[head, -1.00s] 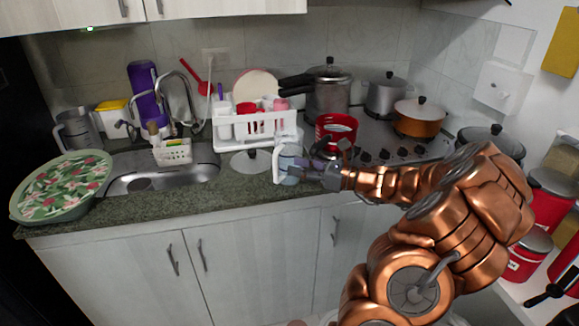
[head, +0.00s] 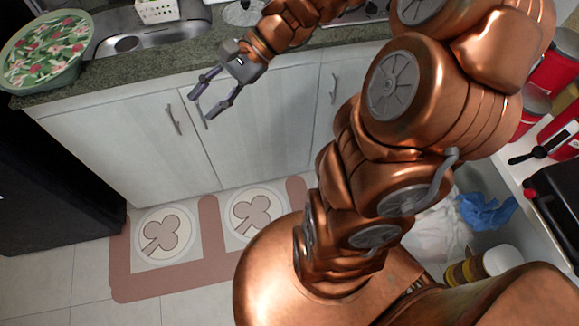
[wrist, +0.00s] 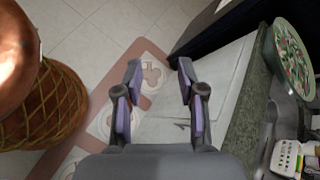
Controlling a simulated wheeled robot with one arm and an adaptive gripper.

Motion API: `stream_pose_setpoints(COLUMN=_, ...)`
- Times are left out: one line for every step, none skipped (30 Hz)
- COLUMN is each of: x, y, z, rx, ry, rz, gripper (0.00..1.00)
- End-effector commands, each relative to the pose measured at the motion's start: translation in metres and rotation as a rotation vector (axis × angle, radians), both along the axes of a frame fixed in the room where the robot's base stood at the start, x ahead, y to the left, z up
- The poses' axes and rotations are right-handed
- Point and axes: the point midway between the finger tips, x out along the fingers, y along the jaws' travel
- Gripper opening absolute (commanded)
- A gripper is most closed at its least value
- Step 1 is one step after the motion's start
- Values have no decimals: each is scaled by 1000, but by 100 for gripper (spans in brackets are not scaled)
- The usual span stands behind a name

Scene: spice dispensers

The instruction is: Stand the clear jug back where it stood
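My gripper (head: 201,108) is open and empty in the head view. It hangs in front of the cabinet doors, below the counter's front edge. In the wrist view the spread fingers (wrist: 160,65) have only the floor mat and cabinet front beyond them. No clear jug shows in either view now. The counter spot where a clear jug stood earlier is above the picture or behind my arm.
The granite counter (head: 100,72) holds a green floral tray (head: 42,50), a sink (head: 150,32) and a white basket (head: 158,12). A brown mat (head: 210,215) lies on the floor. At right are red canisters (head: 560,70) and a blue bag (head: 487,211).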

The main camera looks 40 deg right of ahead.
Motion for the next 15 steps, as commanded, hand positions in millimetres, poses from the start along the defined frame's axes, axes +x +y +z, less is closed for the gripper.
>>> stream_pose_setpoints(x=-18, y=14, z=-4, rx=-64, ry=-20, rz=87, gripper=40)
stream_pose_setpoints(x=-29, y=19, z=-6, rx=-100, ry=-34, rz=134, gripper=40)
stream_pose_setpoints(x=-43, y=25, z=-10, rx=-148, ry=-49, rz=198, gripper=40)
stream_pose_setpoints(x=-53, y=28, z=-14, rx=-185, ry=-60, rz=246, gripper=40)
stream_pose_setpoints(x=-63, y=31, z=-16, rx=-221, ry=-74, rz=291, gripper=40)
stream_pose_setpoints(x=-75, y=33, z=-19, rx=-269, ry=-93, rz=353, gripper=40)
stream_pose_setpoints(x=-85, y=33, z=-22, rx=-304, ry=-105, rz=400, gripper=40)
stream_pose_setpoints(x=-94, y=33, z=-25, rx=-339, ry=-117, rz=446, gripper=40)
stream_pose_setpoints(x=-107, y=32, z=-27, rx=-383, ry=-136, rz=506, gripper=40)
stream_pose_setpoints(x=-116, y=31, z=-30, rx=-418, ry=-146, rz=550, gripper=40)
stream_pose_setpoints(x=-125, y=29, z=-32, rx=-452, ry=-157, rz=596, gripper=40)
stream_pose_setpoints(x=-136, y=25, z=-34, rx=-496, ry=-174, rz=654, gripper=40)
stream_pose_setpoints(x=-143, y=22, z=-36, rx=-529, ry=-188, rz=697, gripper=40)
stream_pose_setpoints(x=-150, y=18, z=-37, rx=-563, ry=-198, rz=739, gripper=40)
stream_pose_setpoints(x=-160, y=12, z=-39, rx=-606, ry=-214, rz=795, gripper=40)
